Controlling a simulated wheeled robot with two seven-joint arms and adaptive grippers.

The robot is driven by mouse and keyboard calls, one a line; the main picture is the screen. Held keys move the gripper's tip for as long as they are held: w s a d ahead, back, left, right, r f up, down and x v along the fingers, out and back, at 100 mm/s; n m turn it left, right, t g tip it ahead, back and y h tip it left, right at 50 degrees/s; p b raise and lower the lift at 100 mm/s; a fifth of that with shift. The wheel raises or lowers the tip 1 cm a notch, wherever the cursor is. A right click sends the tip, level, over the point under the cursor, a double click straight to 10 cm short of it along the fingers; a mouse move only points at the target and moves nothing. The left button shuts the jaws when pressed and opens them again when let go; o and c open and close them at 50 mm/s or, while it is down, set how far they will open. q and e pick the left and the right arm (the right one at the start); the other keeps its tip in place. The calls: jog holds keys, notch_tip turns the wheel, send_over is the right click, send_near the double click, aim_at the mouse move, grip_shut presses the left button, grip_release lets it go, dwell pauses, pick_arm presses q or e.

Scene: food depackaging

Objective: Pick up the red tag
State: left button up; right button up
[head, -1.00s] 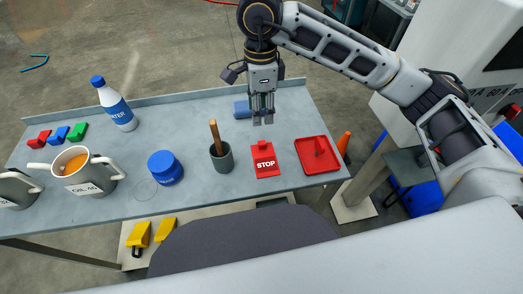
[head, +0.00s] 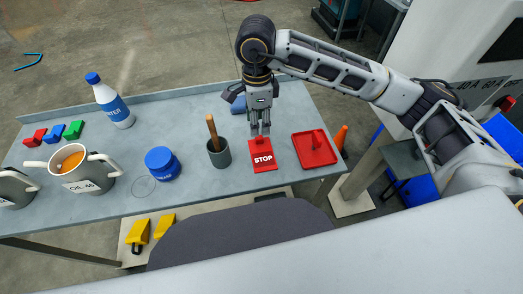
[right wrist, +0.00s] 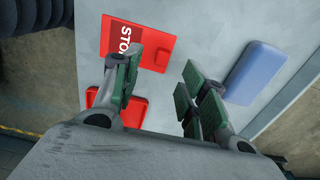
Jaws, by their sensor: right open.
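The red tag (head: 262,157) lies flat on the grey table and reads STOP in white. A small raised red part stands at its far edge. It also shows in the right wrist view (right wrist: 155,48), partly hidden by a finger. My right gripper (head: 260,134) is open and empty, just above the tag's far edge, with its fingers pointing down. In the right wrist view the green-padded fingers (right wrist: 160,90) are spread apart, with bare table between them. My left gripper is not in view.
A red tray (head: 300,140) with a red upright piece sits right of the tag. A grey cup (head: 220,158) with a wooden handle stands to its left. A blue block (right wrist: 262,72) lies beyond. A blue jar (head: 162,164), bottle (head: 118,110) and mug (head: 88,182) stand farther left.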

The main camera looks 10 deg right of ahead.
aim_at(259, 137)
notch_tip(259, 137, down, 2)
jog(key=shift+f, duration=0.1)
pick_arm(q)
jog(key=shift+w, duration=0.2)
pick_arm(e)
jog(key=shift+f, duration=0.1)
jog(key=shift+f, duration=0.2)
jog(key=f, duration=0.3)
jog(key=shift+w+d+f, duration=0.2)
jog(key=shift+f, duration=0.6)
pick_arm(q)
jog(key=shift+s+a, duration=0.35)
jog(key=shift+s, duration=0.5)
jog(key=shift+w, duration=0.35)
pick_arm(e)
jog(key=shift+c, duration=0.4)
grip_shut()
